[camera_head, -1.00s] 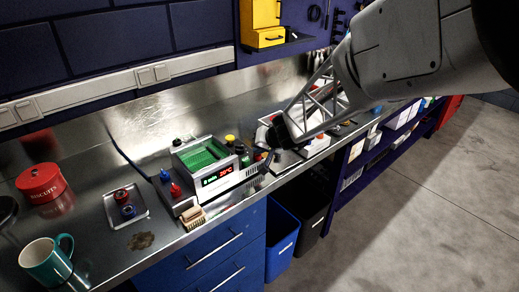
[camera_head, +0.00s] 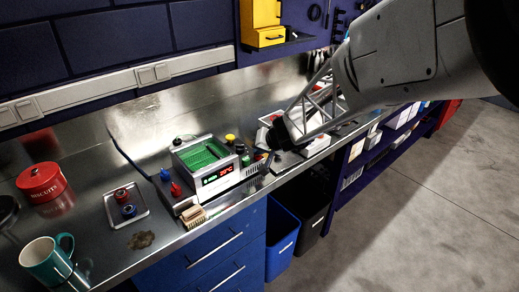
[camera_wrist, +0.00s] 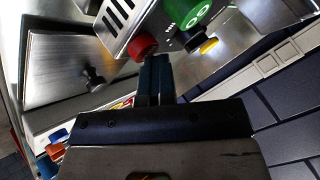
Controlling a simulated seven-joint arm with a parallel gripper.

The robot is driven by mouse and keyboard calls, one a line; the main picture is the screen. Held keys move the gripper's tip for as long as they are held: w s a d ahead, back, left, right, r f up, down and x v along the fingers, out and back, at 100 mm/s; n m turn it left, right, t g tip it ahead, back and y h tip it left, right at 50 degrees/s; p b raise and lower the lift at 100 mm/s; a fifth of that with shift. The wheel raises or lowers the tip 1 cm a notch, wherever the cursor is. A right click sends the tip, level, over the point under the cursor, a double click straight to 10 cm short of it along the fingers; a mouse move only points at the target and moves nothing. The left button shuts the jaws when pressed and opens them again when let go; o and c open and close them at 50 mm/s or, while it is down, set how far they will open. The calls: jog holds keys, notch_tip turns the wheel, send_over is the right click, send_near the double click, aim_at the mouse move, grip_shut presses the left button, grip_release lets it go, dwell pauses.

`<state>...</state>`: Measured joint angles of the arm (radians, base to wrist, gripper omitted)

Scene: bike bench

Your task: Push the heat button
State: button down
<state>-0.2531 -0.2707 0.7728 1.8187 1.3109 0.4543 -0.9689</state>
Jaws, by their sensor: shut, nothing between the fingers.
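A grey bench unit (camera_head: 205,165) with a green top basket and a lit display (camera_head: 217,174) stands mid-bench in the head view. In the wrist view, a round red button or knob (camera_wrist: 143,46) sits beside the slotted metal side (camera_wrist: 118,18). I cannot read a label on it, so I cannot tell whether it is the heat button. My gripper (camera_wrist: 155,62) is shut and empty, with its fingertips just right of the red part; contact is unclear. In the head view, my gripper (camera_head: 269,160) is at the unit's right end, partly hidden by the wrist.
A yellow knob-like part (camera_wrist: 208,47) and a dark one show right of my fingertips in the wrist view. A metal plate with a black knob (camera_wrist: 93,78) lies left.

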jog(key=shift+r, duration=0.2)
dwell(0.9)
jog(key=shift+r, duration=3.05)
jog(key=shift+s+d+r, duration=0.15)
jog(key=shift+s+d, duration=0.05)
jog(key=s+d+r+g+h, duration=0.1)
jog(key=s+d+r+h, duration=0.1)
jog(key=s+d, duration=0.6)
jog(key=s+d+r+m+g+h, duration=0.1)
jog(key=s+d, duration=0.7)
jog(key=s, duration=0.8)
jog(key=s+d+r+g+h, duration=0.1)
jog(key=s+d+r+h, duration=0.2)
jog(key=s+d, duration=0.6)
jog(key=s+h, duration=0.1)
jog(key=s, duration=0.2)
jog(key=shift+s, duration=0.35)
